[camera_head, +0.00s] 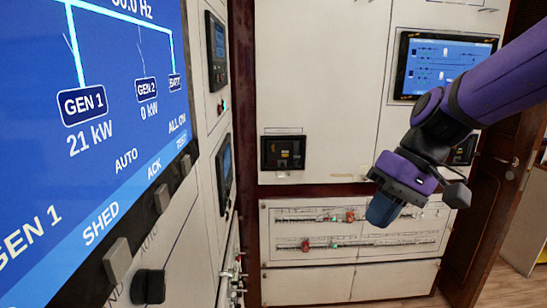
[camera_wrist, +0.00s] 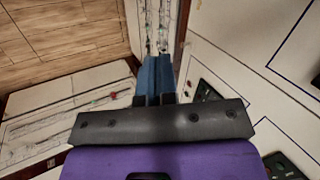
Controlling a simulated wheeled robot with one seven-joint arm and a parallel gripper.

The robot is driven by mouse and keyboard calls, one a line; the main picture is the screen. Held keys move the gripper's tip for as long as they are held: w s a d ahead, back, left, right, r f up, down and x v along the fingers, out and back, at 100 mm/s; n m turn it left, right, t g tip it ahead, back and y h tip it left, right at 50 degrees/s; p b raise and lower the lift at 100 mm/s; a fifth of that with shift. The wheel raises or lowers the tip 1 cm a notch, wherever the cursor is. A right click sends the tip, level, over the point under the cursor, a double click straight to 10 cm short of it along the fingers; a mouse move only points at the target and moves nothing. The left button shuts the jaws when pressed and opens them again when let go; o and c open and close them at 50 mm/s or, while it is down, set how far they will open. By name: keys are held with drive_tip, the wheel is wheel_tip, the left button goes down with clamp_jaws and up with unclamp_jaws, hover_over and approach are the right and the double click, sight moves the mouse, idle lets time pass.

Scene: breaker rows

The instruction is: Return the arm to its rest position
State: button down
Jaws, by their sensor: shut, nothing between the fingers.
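My purple arm reaches in from the right in the head view, with my gripper (camera_head: 383,210) pointing down and left in front of the cabinet's lower breaker panel (camera_head: 380,225). The blue fingers are together with nothing between them. In the wrist view my gripper (camera_wrist: 155,70) shows its two blue fingers side by side, pointing toward a narrow panel with rows of small switches (camera_wrist: 153,20). The fingers appear apart from every panel, though the exact distance is hard to tell.
A large blue generator screen (camera_head: 100,120) fills the near left, with buttons and a black knob (camera_head: 148,286) below it. A second screen (camera_head: 440,66) is on the back cabinet behind my arm. A brown door (camera_head: 500,190) stands at the right. Wooden floor (camera_head: 510,288) shows at lower right.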

drive_tip(key=s+d+r+m+t+h, duration=0.1)
drive_tip(key=s+d+r+t+h, duration=0.1)
drive_tip(key=s+d, duration=0.3)
drive_tip(key=s+d+r+m+t+h, duration=0.2)
drive_tip(key=s+d+r+t+h, duration=0.1)
drive_tip(key=d, duration=0.5)
drive_tip(key=shift+s+t+h, duration=0.4)
drive_tip(key=shift+s+t, duration=0.4)
drive_tip(key=shift+s, duration=0.45)
